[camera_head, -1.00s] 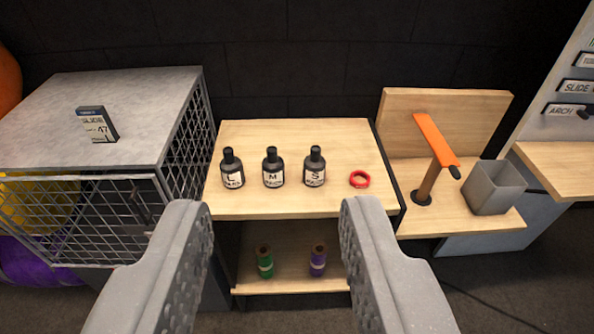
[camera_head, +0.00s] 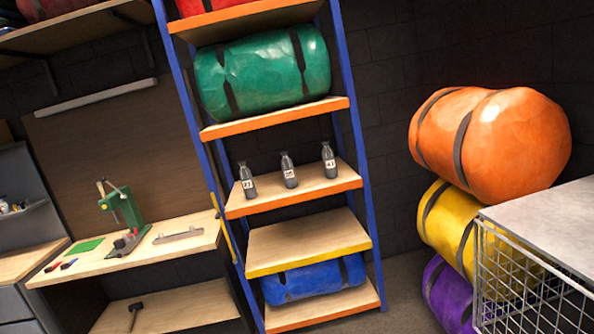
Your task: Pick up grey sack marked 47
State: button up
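Three small dark grey sacks with narrow necks and white labels stand upright on a middle shelf (camera_head: 268,205) of the blue and orange rack. The left sack (camera_head: 247,182) seems to read 23. The middle sack (camera_head: 288,170) has a number too small to read surely. The right sack (camera_head: 329,160) has a label starting with 4, perhaps 47; I cannot be certain. They stand apart from each other. My gripper is not in view.
A green roll (camera_head: 263,72) lies on the shelf above and a blue roll (camera_head: 314,279) below. Left is a workbench (camera_head: 180,240) with a green press (camera_head: 124,210). Right are stacked orange (camera_head: 490,140), yellow and purple rolls beside a wire cage (camera_head: 520,280).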

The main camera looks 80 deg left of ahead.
aim_at(332, 172)
jog(key=u, duration=1.7)
jog(key=i, duration=2.65)
jog(key=u, duration=0.65)
jog(key=i, duration=0.6)
jog(key=u, duration=0.2)
